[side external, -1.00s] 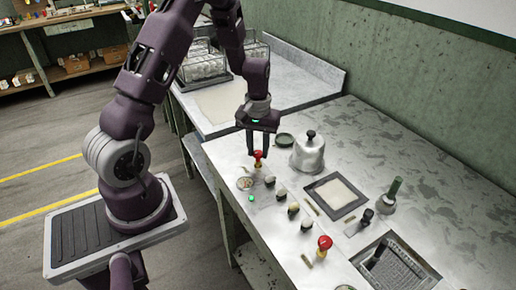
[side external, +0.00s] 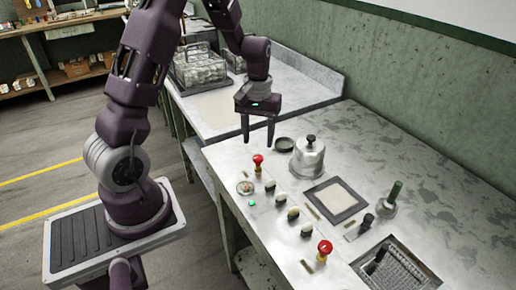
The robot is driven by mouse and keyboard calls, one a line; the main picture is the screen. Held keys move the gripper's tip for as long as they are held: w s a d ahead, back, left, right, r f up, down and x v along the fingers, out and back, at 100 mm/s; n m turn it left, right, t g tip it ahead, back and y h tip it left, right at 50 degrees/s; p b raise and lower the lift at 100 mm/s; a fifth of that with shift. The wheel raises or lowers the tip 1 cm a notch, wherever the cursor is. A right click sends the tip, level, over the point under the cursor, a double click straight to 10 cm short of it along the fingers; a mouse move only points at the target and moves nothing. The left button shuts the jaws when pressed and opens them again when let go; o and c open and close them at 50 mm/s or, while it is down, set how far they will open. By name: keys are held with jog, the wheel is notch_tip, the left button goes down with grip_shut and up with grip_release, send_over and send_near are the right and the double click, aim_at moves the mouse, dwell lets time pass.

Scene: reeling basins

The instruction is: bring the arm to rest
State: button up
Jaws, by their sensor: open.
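My gripper (side external: 258,142) hangs pointing down above the steel counter (side external: 225,160), its two fingers apart with nothing between them. It is above and slightly behind a red-topped knob (side external: 258,162) near the counter's left front edge, apart from it in the picture. A dark round lid or dish (side external: 284,145) lies just right of the fingertips. My arm reaches over from the left.
A metal bell-shaped cover (side external: 308,158) with a black knob stands right of my gripper. A square recess (side external: 336,199), a green-handled tool (side external: 391,197) and wire racks (side external: 198,68) stand around.

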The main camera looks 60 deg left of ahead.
jog(key=shift+r, duration=0.55)
jog(key=s+d+r+m+t, duration=0.25)
jog(key=s+d+r, duration=0.25)
jog(key=d+r, duration=0.25)
jog(key=s+d+r+m+t, duration=0.1)
jog(key=s+d+r+m, duration=0.2)
jog(key=s+d+r, duration=0.45)
jog(key=s+d+r+m+t, duration=0.1)
jog(key=s+r+m+t, duration=0.1)
jog(key=s, duration=0.4)
jog(key=shift+s+r+m, duration=0.25)
jog(key=shift+r+m, duration=0.2)
jog(key=shift+m, duration=0.2)
jog(key=shift+d, duration=0.1)
